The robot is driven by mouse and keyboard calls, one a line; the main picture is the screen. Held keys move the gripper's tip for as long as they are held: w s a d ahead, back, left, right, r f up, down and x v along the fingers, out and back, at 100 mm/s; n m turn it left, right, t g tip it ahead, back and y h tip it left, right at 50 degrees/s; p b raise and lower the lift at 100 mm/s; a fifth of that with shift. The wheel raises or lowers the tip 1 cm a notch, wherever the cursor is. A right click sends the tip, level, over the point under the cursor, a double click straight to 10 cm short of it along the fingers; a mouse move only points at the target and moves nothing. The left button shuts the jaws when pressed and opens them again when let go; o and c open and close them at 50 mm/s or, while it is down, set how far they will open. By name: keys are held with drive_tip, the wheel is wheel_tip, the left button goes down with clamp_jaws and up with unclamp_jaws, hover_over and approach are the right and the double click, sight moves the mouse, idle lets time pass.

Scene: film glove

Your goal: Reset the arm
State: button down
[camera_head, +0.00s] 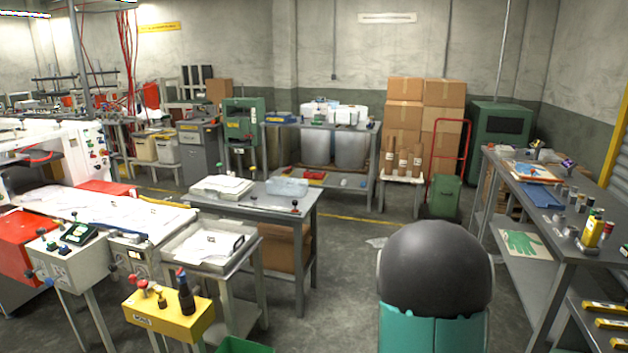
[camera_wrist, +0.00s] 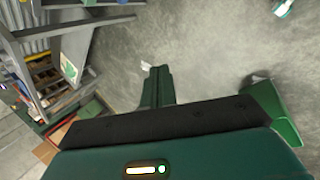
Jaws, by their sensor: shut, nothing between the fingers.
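My gripper (camera_wrist: 158,82) shows in the wrist view as two dark green fingers close together, shut and empty. Bare concrete floor lies beyond its tips, and it touches nothing that I can see. In the head view my arm, with a dark rounded cap and teal casing, stands up at the lower middle right. The gripper itself is not visible there.
A grey workbench (camera_head: 558,258) stands right of my arm, with a green glove (camera_head: 522,242) on its lower shelf. A grey table (camera_head: 262,204) and a yellow box (camera_head: 168,317) are at left. Stacked cartons (camera_head: 403,115) stand behind. Floor between is mostly clear.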

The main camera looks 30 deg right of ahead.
drive_tip(key=w+a+r+m+t+y, duration=0.1)
drive_tip(key=a+r, duration=0.4)
drive_tip(key=a, duration=0.3)
drive_tip(key=w+a+r+t, duration=0.15)
drive_tip(key=a+r, duration=0.25)
drive_tip(key=a, duration=0.4)
drive_tip(key=a+r+m+t+y, duration=0.1)
drive_tip(key=a+r+t, duration=0.1)
drive_tip(key=a+r, duration=0.45)
drive_tip(key=s+a+r+t+y, duration=0.1)
drive_tip(key=s+a, duration=0.4)
drive_tip(key=a, duration=0.5)
drive_tip(key=s+a+r+y, duration=0.2)
drive_tip(key=s+a, duration=0.3)
drive_tip(key=a, duration=0.5)
drive_tip(key=shift+a+t, duration=0.35)
drive_tip(key=shift+r, duration=0.1)
